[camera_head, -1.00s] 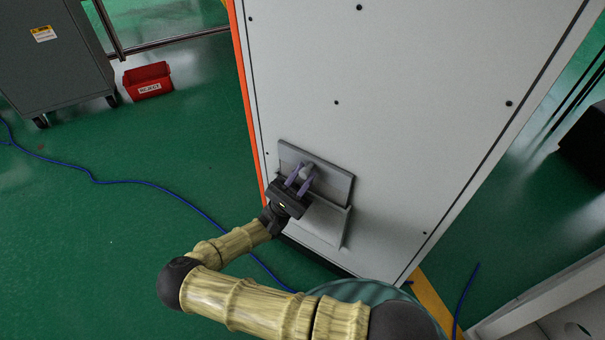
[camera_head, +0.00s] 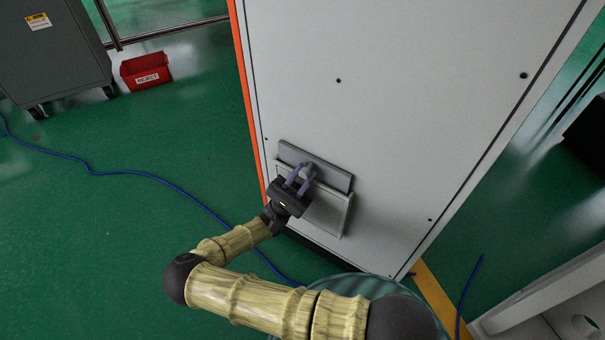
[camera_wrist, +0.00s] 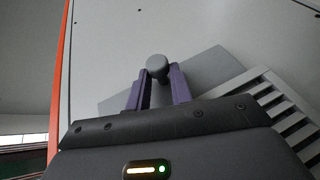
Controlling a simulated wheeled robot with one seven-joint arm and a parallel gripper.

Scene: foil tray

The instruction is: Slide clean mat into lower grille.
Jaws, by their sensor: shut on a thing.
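The clean mat is a flat grey panel (camera_head: 335,178) with a round grey knob (camera_wrist: 156,66). My gripper (camera_head: 303,173) is shut on this knob with its two purple fingers. The mat lies across the upper part of the lower grille (camera_head: 347,213), a light framed panel low on the white cabinet. In the wrist view the mat (camera_wrist: 213,66) shows behind the knob, and the grille's slats (camera_wrist: 285,98) show to its right. The mat's lower edge is hidden behind my gripper, and I cannot tell whether it sits inside the frame.
The white cabinet (camera_head: 400,110) has an orange left edge. A red reject bin (camera_head: 146,72) and a grey wheeled cabinet (camera_head: 55,55) stand at the upper left. A blue cable (camera_head: 150,175) crosses the green floor. Open floor lies left of my arm.

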